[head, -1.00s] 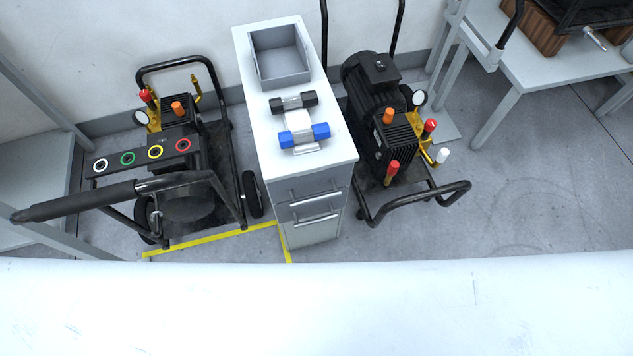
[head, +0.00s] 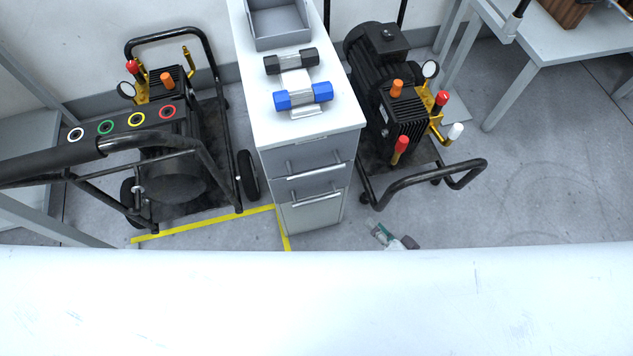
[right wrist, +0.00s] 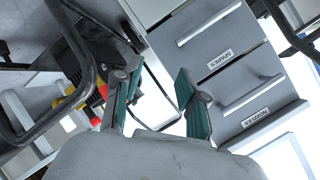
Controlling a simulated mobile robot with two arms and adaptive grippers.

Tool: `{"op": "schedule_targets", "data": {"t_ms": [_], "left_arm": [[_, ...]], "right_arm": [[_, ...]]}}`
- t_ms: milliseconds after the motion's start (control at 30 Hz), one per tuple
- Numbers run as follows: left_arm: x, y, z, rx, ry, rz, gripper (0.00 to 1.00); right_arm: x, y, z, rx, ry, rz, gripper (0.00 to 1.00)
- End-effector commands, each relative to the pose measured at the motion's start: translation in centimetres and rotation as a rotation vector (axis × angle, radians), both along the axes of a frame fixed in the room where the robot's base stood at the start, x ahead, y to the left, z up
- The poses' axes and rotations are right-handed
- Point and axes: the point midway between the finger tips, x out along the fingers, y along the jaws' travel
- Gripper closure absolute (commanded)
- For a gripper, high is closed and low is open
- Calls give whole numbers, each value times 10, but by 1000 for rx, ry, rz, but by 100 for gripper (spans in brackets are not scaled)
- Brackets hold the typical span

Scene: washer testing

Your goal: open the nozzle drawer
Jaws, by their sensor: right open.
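The grey drawer cabinet (head: 305,128) stands in the middle of the head view with two bar-handled drawers, both looking shut. In the right wrist view the upper drawer (right wrist: 200,40) is labelled SPARES and the lower nozzle drawer (right wrist: 238,86) is labelled NOZZLES. The nozzle drawer also shows in the head view (head: 322,186). My right gripper (head: 380,234) is low, right of the cabinet front and apart from it. In the right wrist view its two fingers (right wrist: 152,88) are spread with nothing between them; the nozzle handle (right wrist: 252,93) is to their right. My left gripper is out of view.
A grey bin (head: 280,22) and two dumbbell-shaped parts, black (head: 291,62) and blue-ended (head: 303,95), are on the cabinet top. A pressure washer (head: 390,100) stands close on the right, its black frame bar (head: 425,178) near my gripper. Another washer (head: 170,150) stands left.

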Motion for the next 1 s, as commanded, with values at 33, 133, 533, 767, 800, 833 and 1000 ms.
{"op": "schedule_targets", "data": {"t_ms": [33, 133, 533, 767, 800, 833, 1000], "left_arm": [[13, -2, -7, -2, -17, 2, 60], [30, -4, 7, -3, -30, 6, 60], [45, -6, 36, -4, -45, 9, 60], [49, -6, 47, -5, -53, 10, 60], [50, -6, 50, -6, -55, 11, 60], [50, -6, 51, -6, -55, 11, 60], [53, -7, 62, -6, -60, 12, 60]], "right_arm": [[5, 20, 14, 155, -39, 5, 59], [4, 49, 63, 432, -63, 12, 59], [9, 86, 125, 746, -47, 34, 59], [48, 115, 124, 744, -49, 33, 59], [55, 120, 124, 744, -50, 34, 59], [60, 124, 124, 742, -49, 33, 59], [84, 143, 124, 742, -48, 33, 59]]}}
